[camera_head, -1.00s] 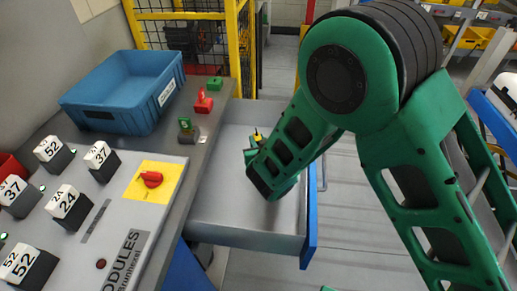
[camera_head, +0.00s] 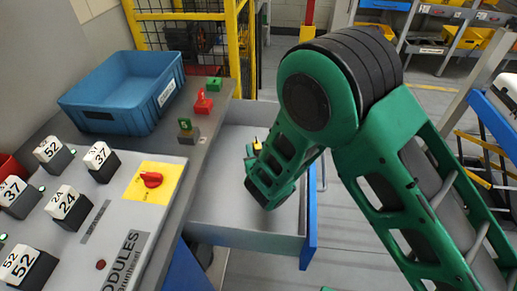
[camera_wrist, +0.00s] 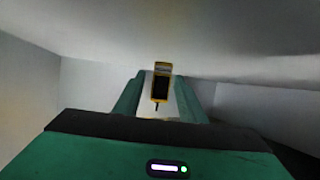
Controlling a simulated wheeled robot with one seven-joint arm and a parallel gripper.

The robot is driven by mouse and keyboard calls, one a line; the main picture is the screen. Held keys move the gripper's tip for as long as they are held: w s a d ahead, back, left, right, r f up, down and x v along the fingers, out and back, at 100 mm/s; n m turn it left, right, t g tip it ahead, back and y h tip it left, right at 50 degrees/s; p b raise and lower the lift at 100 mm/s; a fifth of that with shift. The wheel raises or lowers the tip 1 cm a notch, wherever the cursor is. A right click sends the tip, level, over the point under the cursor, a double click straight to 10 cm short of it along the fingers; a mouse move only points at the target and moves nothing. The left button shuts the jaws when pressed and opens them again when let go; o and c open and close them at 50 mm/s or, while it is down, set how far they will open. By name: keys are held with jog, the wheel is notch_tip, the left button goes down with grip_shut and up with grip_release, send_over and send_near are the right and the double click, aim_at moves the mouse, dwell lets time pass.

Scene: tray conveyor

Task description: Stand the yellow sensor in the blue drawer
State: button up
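The yellow sensor (camera_head: 256,145), yellow with a dark face, is at the end of my gripper (camera_head: 250,150), inside the open drawer with the blue front (camera_head: 310,200). In the wrist view the sensor (camera_wrist: 161,82) appears upright between the two green fingers of my gripper (camera_wrist: 160,90). It has moved together with the gripper, so the fingers seem shut on it, though thin gaps seem to show beside it. My arm hides part of the drawer. I cannot tell whether the sensor's base touches the drawer floor.
The drawer's grey floor (camera_head: 225,200) is otherwise bare where it shows. Left of it, a grey counter holds a blue bin (camera_head: 125,95), small red and green pieces (camera_head: 203,103), a sloped panel with a red switch (camera_head: 151,179) and numbered blocks. A yellow frame (camera_head: 235,50) stands behind.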

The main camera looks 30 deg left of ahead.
jog(key=shift+r, duration=0.15)
jog(key=v, duration=0.7)
jog(key=shift+s+d, duration=0.2)
